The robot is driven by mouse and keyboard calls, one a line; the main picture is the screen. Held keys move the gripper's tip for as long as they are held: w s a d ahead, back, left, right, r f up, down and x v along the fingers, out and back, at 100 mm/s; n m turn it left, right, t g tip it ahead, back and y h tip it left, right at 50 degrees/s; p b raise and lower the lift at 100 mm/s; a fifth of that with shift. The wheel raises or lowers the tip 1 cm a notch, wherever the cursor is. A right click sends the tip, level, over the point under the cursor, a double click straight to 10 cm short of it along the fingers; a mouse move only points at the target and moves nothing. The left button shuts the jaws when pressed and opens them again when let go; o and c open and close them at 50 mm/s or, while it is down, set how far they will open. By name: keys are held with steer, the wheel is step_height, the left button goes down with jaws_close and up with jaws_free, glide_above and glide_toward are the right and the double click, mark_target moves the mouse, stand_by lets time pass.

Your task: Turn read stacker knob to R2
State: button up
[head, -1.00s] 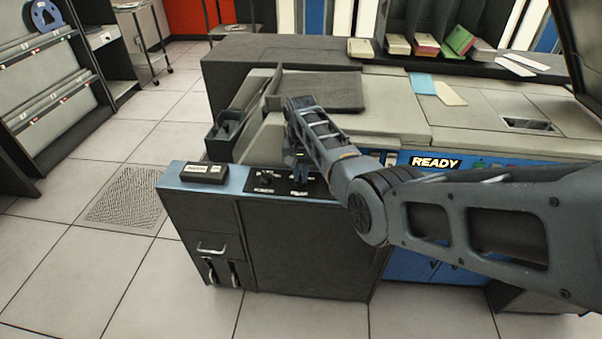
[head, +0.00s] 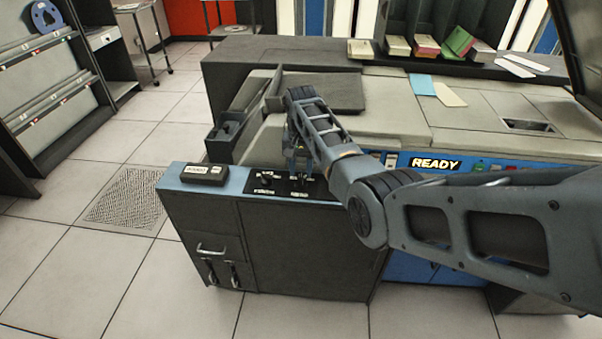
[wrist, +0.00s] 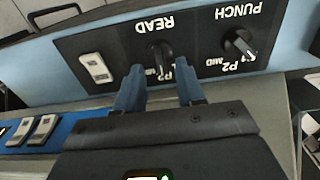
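The READ stacker knob (wrist: 163,58) is a black bar knob on the dark panel (wrist: 110,42), below the READ label in the upside-down wrist view. Its lower end lies near the MID mark. Some position labels are hidden by my fingers, so I cannot tell its exact setting. My gripper (wrist: 159,88) is open, with its blue fingertips apart on either side of the knob and seemingly short of it. In the head view my gripper (head: 297,163) is above the panel, pointing down.
The PUNCH knob (wrist: 240,44) is to the right in the wrist view. White rocker switches (wrist: 96,68) are to the left. A dark box (head: 204,174) sits on the blue ledge. The machine's grey cover (head: 390,97) rises behind the panel.

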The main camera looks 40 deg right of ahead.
mark_target(301, 177)
step_height(301, 177, up, 5)
stand_by(0.3)
stand_by(0.4)
